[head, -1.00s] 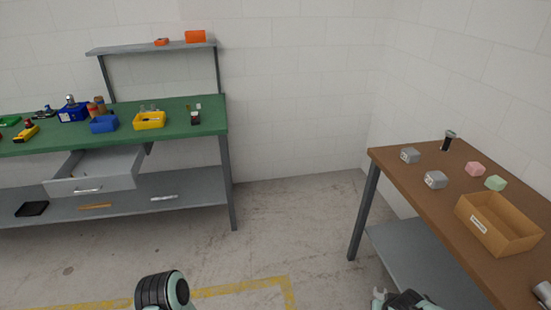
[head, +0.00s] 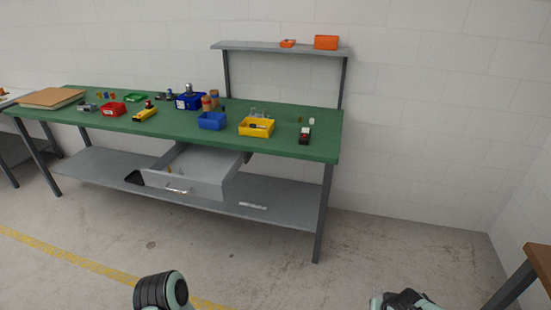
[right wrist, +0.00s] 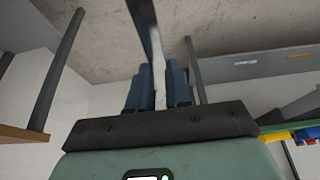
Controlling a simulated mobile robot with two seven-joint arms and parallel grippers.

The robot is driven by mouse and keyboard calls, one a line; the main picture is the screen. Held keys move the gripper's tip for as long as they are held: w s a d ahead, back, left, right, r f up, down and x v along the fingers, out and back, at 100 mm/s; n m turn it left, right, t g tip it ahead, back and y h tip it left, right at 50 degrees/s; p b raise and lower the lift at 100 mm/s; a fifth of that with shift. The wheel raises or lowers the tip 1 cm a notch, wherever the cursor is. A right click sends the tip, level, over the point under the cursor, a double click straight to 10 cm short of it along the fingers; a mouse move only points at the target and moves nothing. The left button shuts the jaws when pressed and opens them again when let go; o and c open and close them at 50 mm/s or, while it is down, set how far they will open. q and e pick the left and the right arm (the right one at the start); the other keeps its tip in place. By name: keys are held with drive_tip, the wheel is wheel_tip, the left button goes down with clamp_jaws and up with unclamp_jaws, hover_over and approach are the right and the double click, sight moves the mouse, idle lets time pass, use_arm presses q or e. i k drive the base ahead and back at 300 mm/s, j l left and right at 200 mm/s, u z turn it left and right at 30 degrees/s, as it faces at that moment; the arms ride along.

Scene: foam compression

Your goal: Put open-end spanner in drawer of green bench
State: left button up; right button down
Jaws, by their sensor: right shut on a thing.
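The green bench (head: 75,111) stands against the back wall, left of centre in the head view. Its grey drawer (head: 156,180) is pulled open below the top. A small yellowish thing shows inside it; the rest of its floor is partly hidden. My right gripper (right wrist: 158,78) has blue fingers shut on a long grey metal thing, apparently the open-end spanner (right wrist: 145,15), which runs out past the top edge of the right wrist view. The spanner is well away from the drawer. My left gripper is not in view; only a dark arm part shows.
The bench top carries a yellow bin (head: 257,132), a blue bin (head: 211,126), a red bin (head: 112,109) and small tools. A lower shelf (head: 270,205) lies below the drawer. Open floor (head: 300,275) lies before the bench. A brown table (head: 541,262) is at the right edge.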

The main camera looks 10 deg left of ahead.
sight(204, 164)
drive_tip(key=i+j+u, duration=0.1)
drive_tip(key=i+u, duration=0.35)
drive_tip(key=i+l+u, duration=0.1)
drive_tip(key=i+u, duration=0.35)
drive_tip(key=i, duration=0.2)
drive_tip(key=i+j+u, duration=0.1)
drive_tip(key=i+j, duration=0.25)
drive_tip(key=i+j+u, duration=0.1)
drive_tip(key=i+j, duration=0.2)
drive_tip(key=i, duration=0.25)
drive_tip(key=i+j, duration=0.2)
drive_tip(key=i, duration=0.2)
drive_tip(key=i+j, duration=0.25)
drive_tip(key=i, duration=0.15)
